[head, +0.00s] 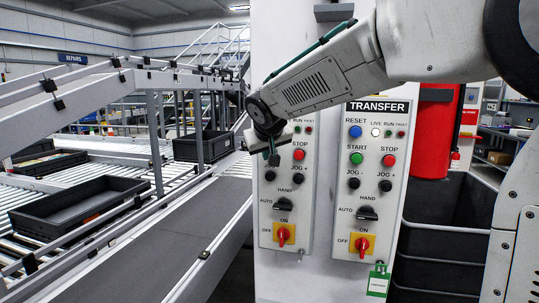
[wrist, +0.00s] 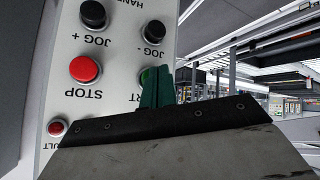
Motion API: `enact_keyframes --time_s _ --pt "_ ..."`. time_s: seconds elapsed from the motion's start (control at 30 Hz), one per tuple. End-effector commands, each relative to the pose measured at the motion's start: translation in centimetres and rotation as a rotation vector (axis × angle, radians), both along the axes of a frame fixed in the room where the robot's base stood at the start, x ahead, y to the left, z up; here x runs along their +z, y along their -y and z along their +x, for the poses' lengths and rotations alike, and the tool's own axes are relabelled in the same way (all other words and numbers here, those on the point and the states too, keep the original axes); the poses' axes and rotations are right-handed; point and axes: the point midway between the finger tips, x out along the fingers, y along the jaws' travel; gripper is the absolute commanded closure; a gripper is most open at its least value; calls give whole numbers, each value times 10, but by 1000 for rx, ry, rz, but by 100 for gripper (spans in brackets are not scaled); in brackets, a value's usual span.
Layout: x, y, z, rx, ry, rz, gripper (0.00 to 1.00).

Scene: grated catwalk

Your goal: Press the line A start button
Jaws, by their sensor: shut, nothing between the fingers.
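Two control panels stand side by side on a pale column in the head view. The left panel (head: 287,215) has its top and title hidden behind my arm. My gripper (head: 274,158) is in front of its upper left, covering the place left of the red stop button (head: 299,155). In the wrist view the panel appears upside down. A sliver of the green start button (wrist: 146,76) shows behind the teal fingers of my gripper (wrist: 157,90), which are shut and empty. The red stop button also shows there (wrist: 85,69). I cannot tell whether the fingertips touch the start button.
The right panel is titled TRANSFER (head: 378,107) and has its own green start button (head: 356,158). Black jog buttons (head: 270,175) sit just below my gripper. A red rotary switch (head: 284,234) is lower down. Conveyors with black crates (head: 80,205) lie left.

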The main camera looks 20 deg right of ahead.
Motion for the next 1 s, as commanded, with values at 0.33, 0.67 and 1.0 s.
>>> enact_keyframes --time_s 0.33,0.67,1.0 --pt "0 0 1 0 0 0 100" --pt "0 3 4 0 0 0 100" --pt "0 5 7 -1 0 1 100"
